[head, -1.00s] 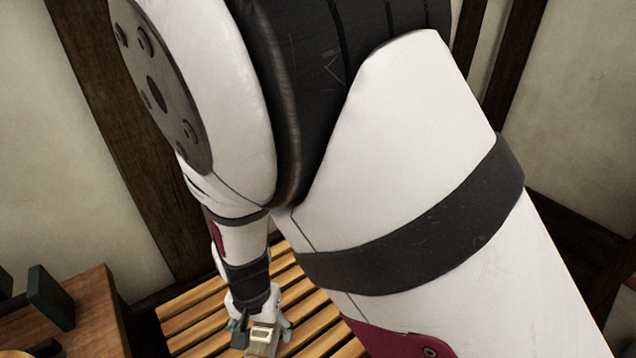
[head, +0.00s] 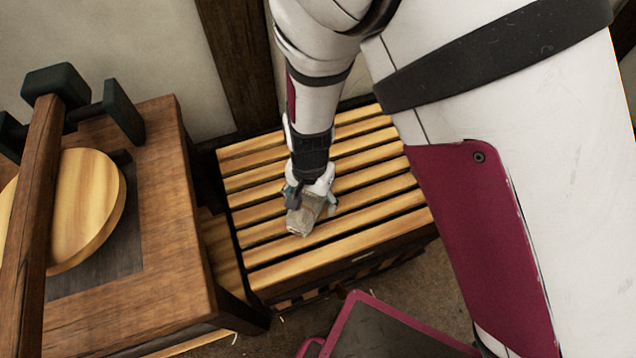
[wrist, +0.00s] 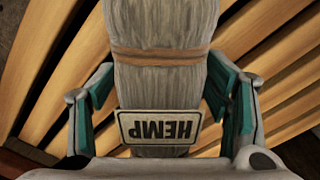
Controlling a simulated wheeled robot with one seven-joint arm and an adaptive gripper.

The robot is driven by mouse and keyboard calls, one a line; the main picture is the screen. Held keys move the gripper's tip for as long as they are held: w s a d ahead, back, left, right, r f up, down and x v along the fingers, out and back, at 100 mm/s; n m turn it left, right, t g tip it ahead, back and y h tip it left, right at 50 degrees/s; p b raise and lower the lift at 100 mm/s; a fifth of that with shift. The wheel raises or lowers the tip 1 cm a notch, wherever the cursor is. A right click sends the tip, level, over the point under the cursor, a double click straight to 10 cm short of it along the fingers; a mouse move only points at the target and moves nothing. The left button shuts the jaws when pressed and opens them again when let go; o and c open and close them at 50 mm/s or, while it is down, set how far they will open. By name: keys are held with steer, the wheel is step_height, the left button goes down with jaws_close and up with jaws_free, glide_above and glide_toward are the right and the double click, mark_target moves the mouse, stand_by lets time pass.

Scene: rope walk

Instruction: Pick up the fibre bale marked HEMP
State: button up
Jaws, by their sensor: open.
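The fibre bale marked HEMP (wrist: 165,85) is a grey-brown bundle with a brown tie band. Its pale label reads upside down in the wrist view. In the head view the bale (head: 301,222) is small, at my gripper on the slatted bench (head: 262,232). My gripper (wrist: 160,92) is open, with one teal-padded finger on each side of the bale. Small gaps show beside the bale, at least near the label. In the head view my gripper (head: 312,198) covers the bale's far part. The bale's underside is hidden, so I cannot tell whether it touches the slats.
A wooden table (head: 168,215) stands left of the bench, bearing a round wooden disc (head: 85,205) and a dark-ended wooden beam (head: 40,190). A magenta-edged dark panel (head: 385,335) is at the bottom. The visible slats around the bale are clear.

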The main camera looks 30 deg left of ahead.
steer(key=c, duration=1.5)
steer(key=shift+o, duration=0.2)
steer(key=shift+r, duration=0.15)
